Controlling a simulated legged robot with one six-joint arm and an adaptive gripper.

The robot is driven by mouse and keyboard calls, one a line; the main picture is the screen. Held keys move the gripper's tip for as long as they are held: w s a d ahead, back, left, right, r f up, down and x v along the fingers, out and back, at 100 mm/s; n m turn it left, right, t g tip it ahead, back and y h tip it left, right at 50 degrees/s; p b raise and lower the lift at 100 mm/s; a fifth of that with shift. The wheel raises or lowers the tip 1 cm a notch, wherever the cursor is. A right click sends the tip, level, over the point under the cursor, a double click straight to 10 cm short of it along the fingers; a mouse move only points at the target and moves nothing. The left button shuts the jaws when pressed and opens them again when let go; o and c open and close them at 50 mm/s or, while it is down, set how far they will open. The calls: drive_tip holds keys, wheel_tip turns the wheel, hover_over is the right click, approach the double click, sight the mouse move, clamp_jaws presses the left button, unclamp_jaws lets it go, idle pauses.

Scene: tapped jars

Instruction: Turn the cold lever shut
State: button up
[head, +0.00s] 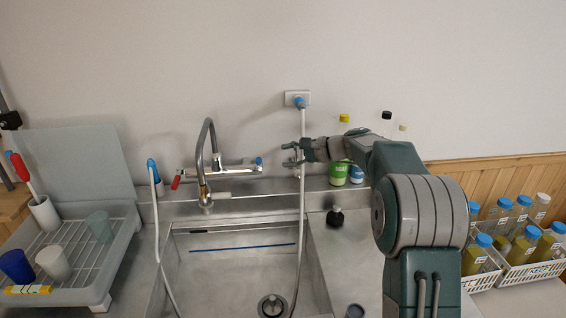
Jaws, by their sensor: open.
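A chrome wall tap (223,172) with a curved spout is fixed above the sink. The cold lever (258,162), marked blue, is at the tap's right end. The hot lever (176,181), marked red, is at its left end and points down and forward. My gripper (288,155) is open with nothing seen between its fingers. It points left, a short way right of the cold lever, and appears apart from it. A pale hose (302,205) crosses the picture at my gripper; I cannot tell whether they touch.
The steel sink (230,265) lies below the tap. The hose hangs from a wall outlet (298,98). Another hose (156,220) stands at the left, beside a drying rack (75,262) with cups. Bottles (338,174) stand behind my arm. Crates (525,268) of jars are at right.

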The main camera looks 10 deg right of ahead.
sight(261, 160)
drive_tip(key=shift+x, duration=4.25)
drive_tip(key=shift+a, duration=0.2)
drive_tip(key=shift+c, duration=0.3)
clamp_jaws()
wheel_tip(261, 160, down, 7)
drive_tip(key=s+n+t+y, duration=0.2)
drive_tip(key=n+t, duration=0.1)
drive_tip(key=n, duration=0.2)
drive_tip(key=shift+s+t+y, duration=0.3)
unclamp_jaws()
drive_tip(key=shift+r, duration=0.2)
drive_tip(key=v, duration=0.6)
